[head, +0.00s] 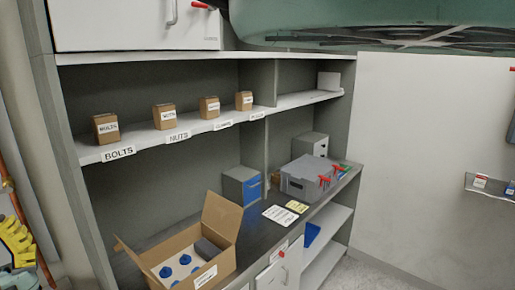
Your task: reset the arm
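My gripper is not in view in the head view, and no part that I can be sure is my arm shows. A large blurred green-grey curved form (370,18) fills the top right, close to the camera. I cannot tell what it is. Its dark underside hides what is behind it.
An open cardboard box (222,215) with blue-topped items stands on the dark counter (255,232). A grey case (305,180) with red latches and a blue-fronted box (241,186) sit farther along. Small labelled boxes (106,128) line the shelf (140,142). The right wall (420,150) is mostly bare.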

